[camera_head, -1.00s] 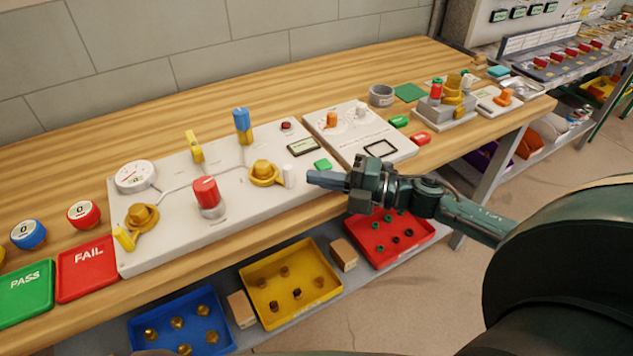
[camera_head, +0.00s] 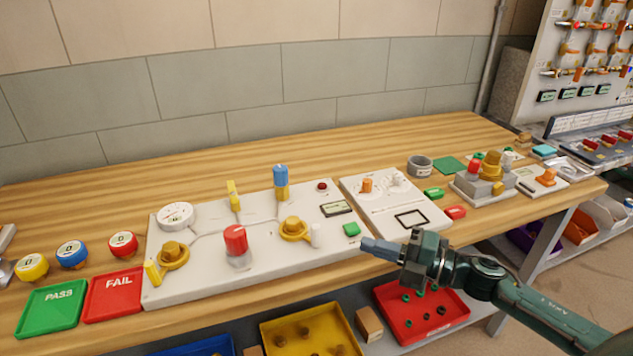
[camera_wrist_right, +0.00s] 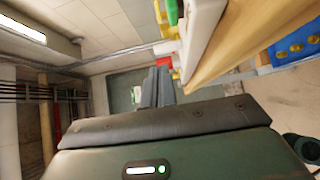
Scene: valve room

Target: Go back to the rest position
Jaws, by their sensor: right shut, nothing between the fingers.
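My right gripper (camera_head: 382,249) comes in from the right in the head view. Its fingers are shut with nothing between them, and it is in front of the white valve panel's right end, by the bench's front edge. In the right wrist view its closed fingers (camera_wrist_right: 157,88) show in the middle. The panel (camera_head: 200,287) lies on the wooden bench with a gauge, a red knob (camera_head: 236,242), a blue-topped valve (camera_head: 281,180) and yellow fittings. My left gripper is not in view.
A green PASS tray (camera_head: 50,309) and a red FAIL tray (camera_head: 112,295) lie on the bench at left. A red bin (camera_head: 455,310) and a yellow bin (camera_head: 275,330) stand on the shelf below. The bench's front edge runs just behind my right gripper. Floor shows at right.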

